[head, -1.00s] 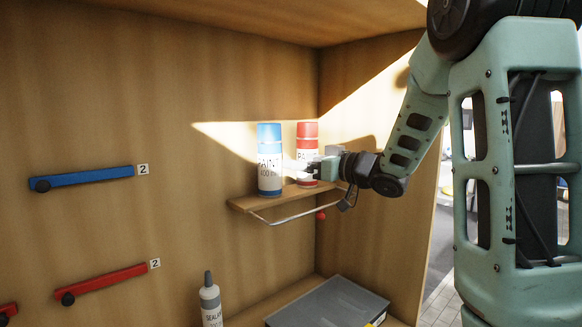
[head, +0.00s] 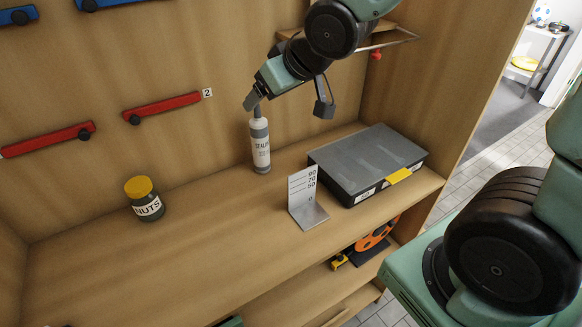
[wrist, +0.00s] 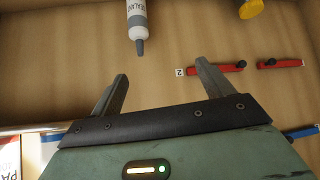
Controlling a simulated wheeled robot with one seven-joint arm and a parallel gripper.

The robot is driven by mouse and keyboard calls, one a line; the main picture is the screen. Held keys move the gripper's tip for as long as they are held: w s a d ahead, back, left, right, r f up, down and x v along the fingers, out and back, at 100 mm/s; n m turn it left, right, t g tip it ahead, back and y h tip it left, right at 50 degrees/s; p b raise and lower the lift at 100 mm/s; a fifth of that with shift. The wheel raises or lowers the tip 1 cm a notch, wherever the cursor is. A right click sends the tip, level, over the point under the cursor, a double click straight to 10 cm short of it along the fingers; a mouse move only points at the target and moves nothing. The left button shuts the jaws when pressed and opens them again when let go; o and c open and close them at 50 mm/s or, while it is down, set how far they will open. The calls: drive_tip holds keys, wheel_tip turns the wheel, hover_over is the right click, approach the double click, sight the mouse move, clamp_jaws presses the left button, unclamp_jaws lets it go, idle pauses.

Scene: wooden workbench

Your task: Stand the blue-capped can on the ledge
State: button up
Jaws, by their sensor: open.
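In the head view the ledge (head: 290,33) is at the top edge, mostly behind my arm. The blue-capped can is not identifiable in the head view now; in the earlier frame it stood upright on the ledge, left of a red-capped can. In the wrist view, a labelled white surface with "PA" (wrist: 9,160) shows cut off at the lower left; I cannot tell which can it is. My gripper (head: 252,101) is open and empty, just above the sealant bottle's nozzle in the head view. In the wrist view its fingers (wrist: 160,72) are apart with nothing between them.
The sealant bottle (head: 260,145) stands upright on the bench below my gripper. A grey case (head: 368,155), a small metal angle plate (head: 308,205) and a nuts jar (head: 146,204) are on the bench. Red rails (head: 165,107) are on the back wall. The front bench middle is clear.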

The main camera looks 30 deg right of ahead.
drive_tip(key=s+a+f+n+g, duration=0.1)
drive_tip(key=s+a+f+g, duration=0.1)
drive_tip(key=s, duration=0.6)
drive_tip(key=s+a+f+n+g+h, duration=0.1)
drive_tip(key=s+a+f+n+g, duration=0.1)
drive_tip(key=s, duration=0.6)
drive_tip(key=s+a+f+n+g, duration=0.1)
drive_tip(key=s+a+f+g, duration=0.1)
drive_tip(key=s+a+g, duration=0.2)
drive_tip(key=s+a, duration=0.2)
drive_tip(key=s, duration=0.2)
drive_tip(key=shift+f+n+g, duration=0.3)
